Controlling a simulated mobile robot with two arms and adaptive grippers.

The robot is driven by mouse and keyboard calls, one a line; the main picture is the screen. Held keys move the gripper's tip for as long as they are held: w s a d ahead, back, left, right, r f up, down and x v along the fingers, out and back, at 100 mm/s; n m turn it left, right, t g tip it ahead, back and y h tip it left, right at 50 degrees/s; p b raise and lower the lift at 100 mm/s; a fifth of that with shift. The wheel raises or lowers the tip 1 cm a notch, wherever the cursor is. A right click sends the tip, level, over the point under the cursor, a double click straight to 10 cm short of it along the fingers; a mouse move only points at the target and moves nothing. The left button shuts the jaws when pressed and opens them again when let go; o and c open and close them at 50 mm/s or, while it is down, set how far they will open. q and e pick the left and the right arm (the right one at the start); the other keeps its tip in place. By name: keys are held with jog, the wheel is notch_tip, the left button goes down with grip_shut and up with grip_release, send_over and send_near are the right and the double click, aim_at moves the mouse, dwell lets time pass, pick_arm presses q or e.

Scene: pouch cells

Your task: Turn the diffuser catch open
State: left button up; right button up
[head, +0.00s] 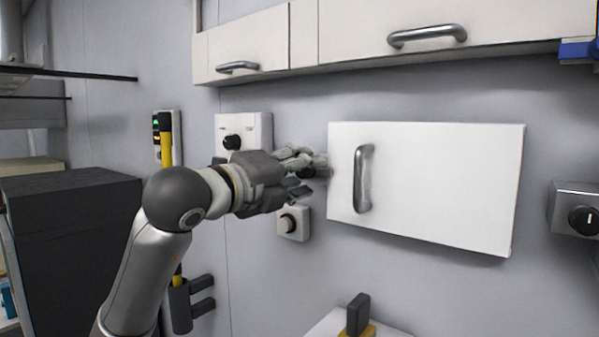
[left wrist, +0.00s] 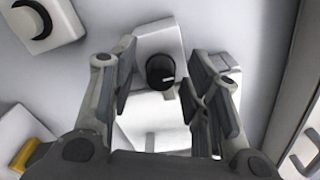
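A black round knob (left wrist: 160,72) with a white mark, on a pale mount (left wrist: 158,42), shows between my fingers in the left wrist view. It appears to be the diffuser catch, but no label is readable. My left gripper (left wrist: 158,98) is open, with one finger to each side of the knob and no visible contact. In the head view my left gripper (head: 312,178) is in front of the wall, beside the left edge of a white panel (head: 450,185) with a metal handle (head: 363,180). The gripper hides the knob there. My right gripper is out of view.
A white box with a black knob (head: 232,142) is behind my left gripper. A small box with a round button (head: 291,223) is below it. A grey box with a dial (head: 584,220) is at the far right. Upper cabinets (head: 250,45) overhang. A black handle (head: 358,314) stands below.

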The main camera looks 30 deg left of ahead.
pick_arm(q)
grip_shut()
jog(key=shift+m, duration=0.3)
jog(key=shift+m+b, duration=0.7)
jog(key=shift+m, duration=0.2)
jog(key=m+b, duration=0.1)
jog(key=m, duration=0.3)
jog(key=shift+m+b, duration=0.3)
jog(key=shift+b, duration=0.05)
jog(key=m+b, duration=0.1)
jog(key=m, duration=1)
jog(key=shift+b, duration=0.3)
